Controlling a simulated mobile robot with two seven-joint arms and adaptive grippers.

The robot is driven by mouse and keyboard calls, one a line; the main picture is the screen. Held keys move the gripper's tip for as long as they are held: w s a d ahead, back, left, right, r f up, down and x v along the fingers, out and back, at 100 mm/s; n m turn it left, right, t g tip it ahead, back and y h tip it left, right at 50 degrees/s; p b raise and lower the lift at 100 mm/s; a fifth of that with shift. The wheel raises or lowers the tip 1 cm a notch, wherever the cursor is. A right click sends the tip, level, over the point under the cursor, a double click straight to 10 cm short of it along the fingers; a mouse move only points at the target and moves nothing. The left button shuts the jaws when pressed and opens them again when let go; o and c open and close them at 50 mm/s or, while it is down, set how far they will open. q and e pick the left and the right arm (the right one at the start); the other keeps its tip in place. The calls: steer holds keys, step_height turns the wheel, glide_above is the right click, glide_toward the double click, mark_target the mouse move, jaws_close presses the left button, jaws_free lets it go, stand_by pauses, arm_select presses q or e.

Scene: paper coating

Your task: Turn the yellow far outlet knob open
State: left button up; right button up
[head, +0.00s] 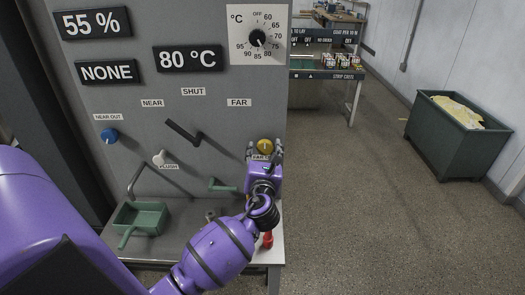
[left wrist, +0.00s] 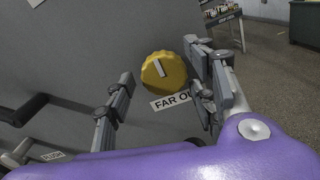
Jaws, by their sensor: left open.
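The yellow far outlet knob (head: 265,146) is on the right side of the grey panel, with a label partly hidden below it. In the left wrist view the knob (left wrist: 164,71) shows a pale pointer mark, and the label "FAR OU..." (left wrist: 172,102) is partly covered by a finger. My left gripper (head: 264,150) is open, with one finger on each side of the knob. In the left wrist view my left gripper (left wrist: 157,62) has its fingers apart, with gaps to the knob; I cannot tell any contact. My right gripper is not in view.
A blue knob (head: 109,135) labelled near out, a black lever (head: 184,132) and a dial (head: 257,38) are on the panel. A green tray (head: 147,216) and a red object (head: 268,240) are on the ledge below. A dark bin (head: 450,140) stands right on open floor.

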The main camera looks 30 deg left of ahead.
arm_select(q)
steer(key=shift+w+a, duration=0.1)
steer(key=shift+w, duration=0.05)
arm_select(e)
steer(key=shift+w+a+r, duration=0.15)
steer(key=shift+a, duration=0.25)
arm_select(q)
steer(key=c, duration=1.1)
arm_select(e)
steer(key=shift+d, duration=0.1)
